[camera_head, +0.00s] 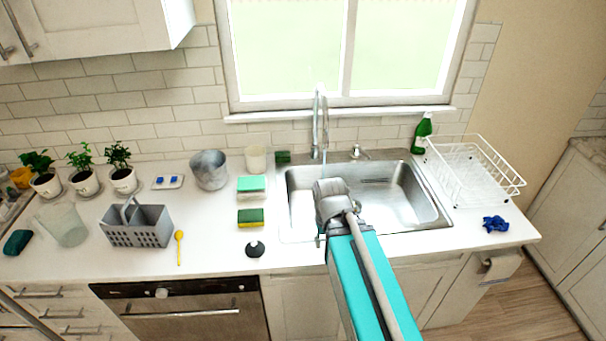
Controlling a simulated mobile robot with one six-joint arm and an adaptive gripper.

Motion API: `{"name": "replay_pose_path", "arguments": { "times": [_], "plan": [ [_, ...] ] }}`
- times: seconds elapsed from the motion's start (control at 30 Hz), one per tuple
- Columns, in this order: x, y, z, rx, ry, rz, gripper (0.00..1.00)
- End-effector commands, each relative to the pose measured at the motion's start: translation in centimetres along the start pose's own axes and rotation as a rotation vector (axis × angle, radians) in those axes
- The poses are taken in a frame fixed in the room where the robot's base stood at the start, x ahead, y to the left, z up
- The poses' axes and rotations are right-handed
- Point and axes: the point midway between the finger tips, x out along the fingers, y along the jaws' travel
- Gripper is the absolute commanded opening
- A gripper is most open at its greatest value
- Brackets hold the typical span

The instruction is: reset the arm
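My arm (362,275) reaches up from the bottom of the picture, with a teal link and a grey rounded joint (331,198) in front of the steel sink (415,200). The joint covers part of the sink's left side and front rim. I cannot make out my gripper or its fingers; they seem hidden behind the arm. Nothing held shows.
Left of the sink are sponges (250,217), a grey caddy (150,232), a metal pot (209,170) and a yellow spoon (179,246). On the right are a white dish rack (478,185), a green bottle (422,134) and a blue cloth (495,224). The faucet (318,120) rises behind the sink.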

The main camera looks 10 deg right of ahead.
Motion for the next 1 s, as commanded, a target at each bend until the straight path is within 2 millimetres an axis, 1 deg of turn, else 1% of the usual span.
{"name": "replay_pose_path", "arguments": {
  "times": [0.03,0.1,0.23,0.5,0.53,0.57,0.6,1.0],
  "plan": [
    [0.8,0.0,0.0,0.0,0.0,0.0,0.46],
    [1.5,0.0,0.0,0.0,0.0,0.0,0.46],
    [2.2,0.0,0.0,0.0,0.001,0.0,0.46],
    [2.1,0.0,0.0,0.0,0.001,0.0,0.46],
    [2.1,0.0,0.0,0.0,0.001,0.0,0.48],
    [2.1,0.0,0.0,0.0,0.001,0.0,0.54],
    [2.1,0.0,0.0,0.0,0.001,0.0,0.54],
    [2.1,0.0,0.0,0.0,0.001,0.0,0.54]
  ]
}}
